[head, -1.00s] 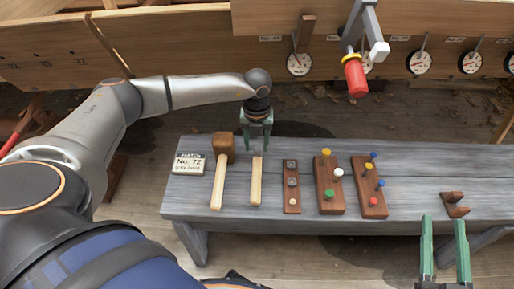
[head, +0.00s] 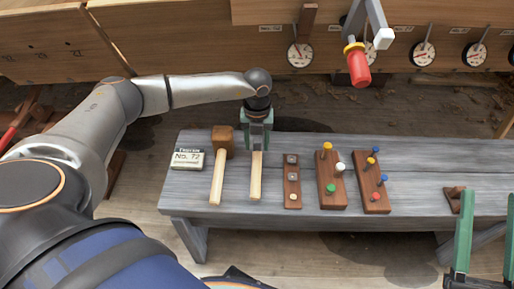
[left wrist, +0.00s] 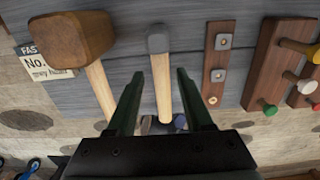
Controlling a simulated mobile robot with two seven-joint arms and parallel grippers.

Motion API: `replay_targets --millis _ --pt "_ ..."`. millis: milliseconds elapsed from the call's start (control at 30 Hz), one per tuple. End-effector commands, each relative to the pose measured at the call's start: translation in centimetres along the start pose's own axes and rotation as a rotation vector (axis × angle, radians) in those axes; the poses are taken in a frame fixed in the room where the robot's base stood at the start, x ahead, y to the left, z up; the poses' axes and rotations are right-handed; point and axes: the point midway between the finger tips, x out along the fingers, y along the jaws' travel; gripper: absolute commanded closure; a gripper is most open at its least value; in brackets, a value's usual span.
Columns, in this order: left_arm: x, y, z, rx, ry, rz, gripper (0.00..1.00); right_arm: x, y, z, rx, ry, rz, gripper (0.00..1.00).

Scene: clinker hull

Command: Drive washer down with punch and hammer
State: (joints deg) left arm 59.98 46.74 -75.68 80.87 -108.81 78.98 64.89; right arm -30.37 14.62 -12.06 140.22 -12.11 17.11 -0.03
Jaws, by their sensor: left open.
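A hammer with a pale wooden handle (head: 256,178) and a small grey head (left wrist: 159,40) lies on the bench. My left gripper (head: 257,147) is open above it; in the left wrist view its fingers stand on either side of the handle, and contact cannot be told. A dark strip (head: 292,185) right of it carries grey square washers (left wrist: 222,42) and a pale round piece. Two brown blocks (head: 326,171) (head: 368,180) hold coloured-headed pegs, perhaps punches. My right gripper (head: 487,232) is open and empty at lower right.
A mallet with a large brown head (head: 222,141) lies left of the hammer, beside a label card (head: 188,159). A small brown stand (head: 454,199) sits on the bench's right. Behind is a plank hull (head: 190,42) with dials (head: 300,54) and a red cylinder (head: 359,69).

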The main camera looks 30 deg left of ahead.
Motion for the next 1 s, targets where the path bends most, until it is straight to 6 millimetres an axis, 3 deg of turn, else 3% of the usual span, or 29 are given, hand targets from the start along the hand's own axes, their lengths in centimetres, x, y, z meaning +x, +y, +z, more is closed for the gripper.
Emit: replay_targets --millis 233,500,733,1000 --pt "0.8 0.0 0.0 0.0 0.0 0.0 0.49 0.0 0.0 -2.9 -0.035 0.124 -0.008 0.5" --pt "4.5 0.0 0.0 0.0 0.0 0.001 0.49 -1.7 -1.1 -3.4 -0.03 0.232 -0.025 0.5" --pt "6.1 0.0 0.0 0.001 0.0 0.0 0.49 -1.9 -1.4 -2.7 -0.012 0.223 -0.026 0.5" --pt "6.6 0.0 0.0 0.0 -0.001 -0.001 0.49 -2.0 -1.4 -2.5 -0.004 0.221 -0.024 0.5"
